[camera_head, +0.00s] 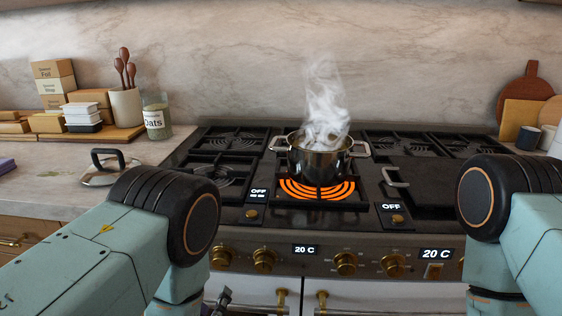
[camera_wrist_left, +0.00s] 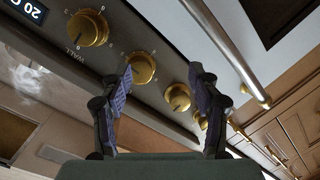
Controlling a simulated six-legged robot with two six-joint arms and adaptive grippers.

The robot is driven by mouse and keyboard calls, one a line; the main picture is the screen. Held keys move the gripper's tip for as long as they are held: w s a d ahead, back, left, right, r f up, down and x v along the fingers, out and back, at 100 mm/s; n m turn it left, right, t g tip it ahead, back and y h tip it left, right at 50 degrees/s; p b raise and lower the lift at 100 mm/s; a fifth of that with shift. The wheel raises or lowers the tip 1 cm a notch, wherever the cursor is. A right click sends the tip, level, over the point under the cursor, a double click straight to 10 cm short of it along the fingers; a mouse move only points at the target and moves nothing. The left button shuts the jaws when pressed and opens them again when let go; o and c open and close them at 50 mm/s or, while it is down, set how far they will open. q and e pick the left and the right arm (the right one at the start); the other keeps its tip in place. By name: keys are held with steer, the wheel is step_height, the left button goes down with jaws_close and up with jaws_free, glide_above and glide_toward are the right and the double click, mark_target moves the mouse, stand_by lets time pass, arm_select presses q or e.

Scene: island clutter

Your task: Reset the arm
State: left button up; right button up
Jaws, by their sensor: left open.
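My left gripper (camera_wrist_left: 162,105) is open and empty in the left wrist view, its two dark fingers spread apart in front of the stove's brass knobs (camera_wrist_left: 143,67). In the head view only a small part of the left gripper (camera_head: 222,298) shows at the bottom, below the stove front. My left arm comes in from the left and bends down. My right arm shows at the right edge, bent down too; its gripper is out of the picture.
A steaming steel pot (camera_head: 318,164) stands on the glowing burner (camera_head: 345,190). A lid (camera_head: 107,171) lies on the left counter. Boxes (camera_head: 55,83), a utensil crock (camera_head: 126,106) and an oats jar (camera_head: 157,118) stand behind it. The stove front (camera_head: 375,250) has knobs and handles.

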arm_select(q)
steer(key=s+a+f+m+g+y, duration=0.1)
steer(key=s+a+f+m+g, duration=0.15)
steer(key=s+f+g, duration=0.35)
steer(key=s+a+f+m+g, duration=0.2)
steer(key=s+f+m+g, duration=0.15)
steer(key=s+f, duration=0.35)
steer(key=s+a+r+m+g, duration=0.1)
steer(key=s+g, duration=0.5)
steer(key=s, duration=1.1)
steer(key=shift+a+r+m+g, duration=0.15)
steer(key=shift+a+m+g, duration=0.25)
steer(key=shift+m, duration=0.2)
steer(key=c, duration=0.4)
steer(key=shift+s+a, duration=0.1)
steer(key=shift+c, duration=0.6)
